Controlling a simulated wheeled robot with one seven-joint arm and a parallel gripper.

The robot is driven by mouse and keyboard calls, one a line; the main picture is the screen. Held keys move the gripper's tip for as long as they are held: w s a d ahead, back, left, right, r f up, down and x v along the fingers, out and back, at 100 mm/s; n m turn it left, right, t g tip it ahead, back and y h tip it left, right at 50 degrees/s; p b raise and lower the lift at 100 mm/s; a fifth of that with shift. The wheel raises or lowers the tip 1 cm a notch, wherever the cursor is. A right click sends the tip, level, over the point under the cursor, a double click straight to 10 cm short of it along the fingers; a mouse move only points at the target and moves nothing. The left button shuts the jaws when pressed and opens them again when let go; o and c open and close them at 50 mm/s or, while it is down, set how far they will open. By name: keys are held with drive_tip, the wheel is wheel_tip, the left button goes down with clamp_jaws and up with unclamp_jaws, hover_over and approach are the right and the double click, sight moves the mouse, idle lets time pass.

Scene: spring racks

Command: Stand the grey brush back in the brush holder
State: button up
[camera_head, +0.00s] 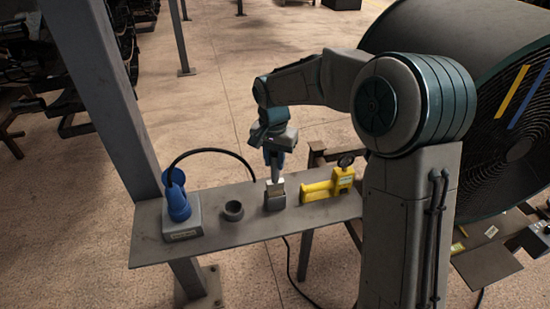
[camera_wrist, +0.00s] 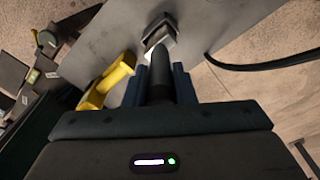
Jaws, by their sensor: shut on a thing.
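My gripper (camera_head: 274,160) points down over the shelf and is shut on the grey brush (camera_head: 276,176). In the wrist view the brush's dark handle (camera_wrist: 161,88) runs between my blue fingers. The brush looks close to upright, with a pale lower part. A small grey block-shaped holder (camera_head: 274,203), which looks like the brush holder, stands on the shelf directly below; it also shows in the wrist view (camera_wrist: 158,26). The brush's lower end overlaps the holder's top. I cannot tell how far it is inside, and the holder's opening is mostly hidden.
On the narrow grey shelf (camera_head: 160,245), a dark round cup (camera_head: 233,211) and a blue device on a grey base (camera_head: 178,205) with a black cable stand left. A yellow tool with a gauge (camera_head: 322,188) lies close right. A steel post (camera_head: 100,85) rises at the left.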

sight(275, 182)
drive_tip(key=shift+f+b, duration=1.25)
drive_tip(key=shift+f, duration=0.5)
drive_tip(key=o, duration=1.1)
drive_tip(key=shift+c, duration=0.2)
drive_tip(key=shift+r, duration=0.15)
drive_tip(key=r, duration=1.3)
drive_tip(key=shift+s+a+r+b, duration=0.1)
drive_tip(key=shift+s+r+b, duration=0.2)
drive_tip(key=shift+r+b, duration=0.05)
